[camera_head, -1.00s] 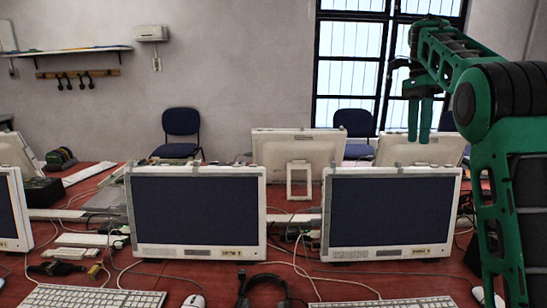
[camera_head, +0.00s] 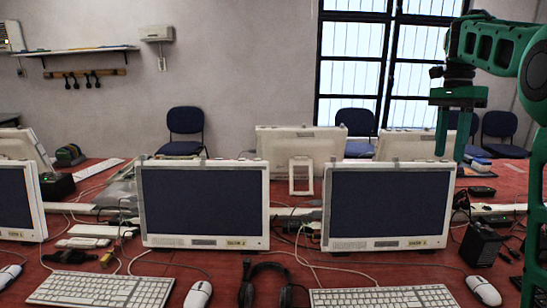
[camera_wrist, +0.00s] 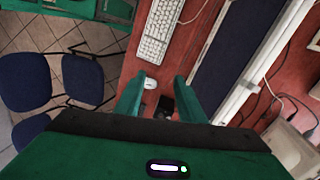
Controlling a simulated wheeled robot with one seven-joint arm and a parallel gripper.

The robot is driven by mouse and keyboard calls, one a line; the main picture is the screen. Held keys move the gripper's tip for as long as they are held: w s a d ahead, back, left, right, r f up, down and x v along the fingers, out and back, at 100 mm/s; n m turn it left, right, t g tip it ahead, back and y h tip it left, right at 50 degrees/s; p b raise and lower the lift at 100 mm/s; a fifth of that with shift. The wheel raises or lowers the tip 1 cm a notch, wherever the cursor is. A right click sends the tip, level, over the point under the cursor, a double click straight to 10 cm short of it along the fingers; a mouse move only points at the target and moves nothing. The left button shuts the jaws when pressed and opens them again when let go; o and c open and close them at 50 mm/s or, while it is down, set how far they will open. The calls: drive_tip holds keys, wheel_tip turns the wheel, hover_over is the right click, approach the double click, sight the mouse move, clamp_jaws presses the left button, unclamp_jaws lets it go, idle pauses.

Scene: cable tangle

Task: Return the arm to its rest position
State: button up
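My green gripper (camera_head: 451,155) hangs at the right in the head view, fingers pointing down, above and behind the right end of the right monitor (camera_head: 388,208). Its two fingers are apart and nothing shows between them. In the wrist view the gripper (camera_wrist: 159,78) also shows two parted fingers, with the red table (camera_wrist: 137,70) below. My green arm reaches in from the right edge in the head view. Part of the arm is cut off by the frame.
Another monitor (camera_head: 203,205) stands left of the right one. Keyboards (camera_head: 102,288), a mouse (camera_head: 484,290) and headphones (camera_head: 265,284) lie in front. Cables and a black box (camera_head: 481,243) lie at the right. Blue chairs (camera_wrist: 85,78) stand on the tiled floor beside the table.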

drive_tip(key=s+a+f+n, duration=0.1)
drive_tip(key=s+f+n, duration=0.2)
drive_tip(key=s+f, duration=0.4)
drive_tip(key=s+a+f+n+t, duration=0.1)
drive_tip(key=s+f+n, duration=0.2)
drive_tip(key=s+f, duration=0.5)
drive_tip(key=s+a+f+n, duration=0.1)
drive_tip(key=s+f+n, duration=0.2)
drive_tip(key=s, duration=1.6)
wheel_tip(320, 180, down, 4)
drive_tip(key=shift+s+f+t, duration=0.2)
drive_tip(key=shift+s+t, duration=0.2)
drive_tip(key=shift+a, duration=0.1)
drive_tip(key=shift+w+f, duration=0.2)
drive_tip(key=shift+w, duration=0.45)
